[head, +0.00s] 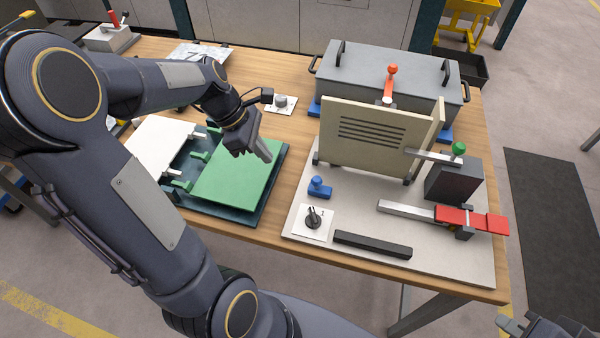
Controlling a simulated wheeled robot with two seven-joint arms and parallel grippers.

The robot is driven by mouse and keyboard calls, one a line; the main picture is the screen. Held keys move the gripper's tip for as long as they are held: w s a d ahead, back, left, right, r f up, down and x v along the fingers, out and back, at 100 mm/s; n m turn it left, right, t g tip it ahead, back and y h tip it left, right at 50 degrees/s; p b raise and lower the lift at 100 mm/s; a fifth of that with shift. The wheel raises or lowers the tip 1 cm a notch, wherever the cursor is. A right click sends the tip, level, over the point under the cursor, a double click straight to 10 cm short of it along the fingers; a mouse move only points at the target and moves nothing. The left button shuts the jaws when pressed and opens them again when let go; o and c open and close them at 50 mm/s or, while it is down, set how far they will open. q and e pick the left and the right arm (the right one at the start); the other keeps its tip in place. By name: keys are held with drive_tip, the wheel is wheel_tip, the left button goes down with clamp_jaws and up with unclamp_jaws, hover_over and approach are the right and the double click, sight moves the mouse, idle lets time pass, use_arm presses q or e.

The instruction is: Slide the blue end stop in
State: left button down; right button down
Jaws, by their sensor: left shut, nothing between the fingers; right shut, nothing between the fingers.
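The blue end stop (320,188) is a small blue block with a rounded knob. It stands on the pale base plate (455,262) of the bender, near the left edge and in front of the upright beige panel (362,140). My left gripper (266,155) is shut and empty above the green panel, to the left of the blue end stop and apart from it. My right gripper (512,324) shows only partly at the bottom right corner, beyond the table edge; it is shut and empty.
A black rotary switch (314,218) and a dark bar (372,244) lie in front of the blue end stop. A red-handled clamp (460,218) and a dark block (453,182) stand to the right. A green panel (237,172) sits on the left fixture.

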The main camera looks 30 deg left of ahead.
sight(309, 187)
use_arm(q)
drive_tip(key=b+x, duration=0.1)
drive_tip(key=x, duration=0.9)
drive_tip(key=shift+s, duration=0.15)
drive_tip(key=d, duration=0.1)
drive_tip(key=w+d+r+p, duration=0.1)
drive_tip(key=d, duration=0.1)
drive_tip(key=shift+w+r, duration=0.1)
drive_tip(key=shift+w, duration=0.1)
drive_tip(key=shift+w+d, duration=0.2)
drive_tip(key=shift+d, duration=0.05)
drive_tip(key=shift+d+p, duration=0.1)
drive_tip(key=shift+p, duration=0.2)
